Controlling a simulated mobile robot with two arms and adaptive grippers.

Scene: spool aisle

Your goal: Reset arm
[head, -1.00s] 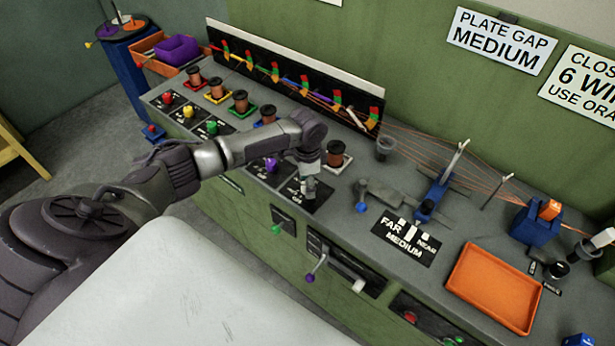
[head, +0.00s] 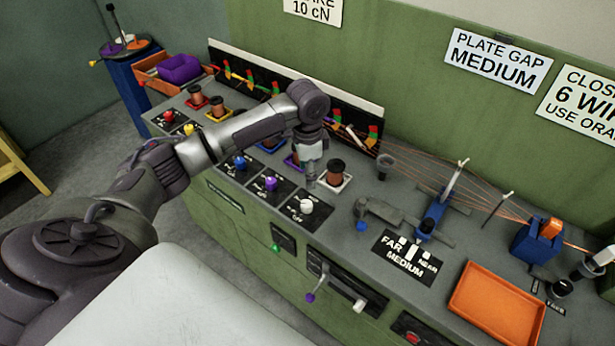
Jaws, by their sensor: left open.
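My left arm reaches in from the left over the green workbench (head: 215,215). My left gripper (head: 311,182) points down above the bench top, open, and I see nothing between its fingers. It is just left of a copper spool in a white-edged holder (head: 335,172) and above and behind a white knob on a black plate (head: 306,206). I cannot tell whether it touches anything. A purple knob (head: 271,184) and a blue knob (head: 239,162) stand to the left. The arm hides part of the spool row. My right gripper is not in view.
Thin copper wires (head: 430,178) run right from the back panel to a blue block (head: 536,247). A grey cup (head: 385,165), a blue clamp stand (head: 430,217) and an orange tray (head: 497,301) stand on the right. Levers (head: 318,283) project from the bench front.

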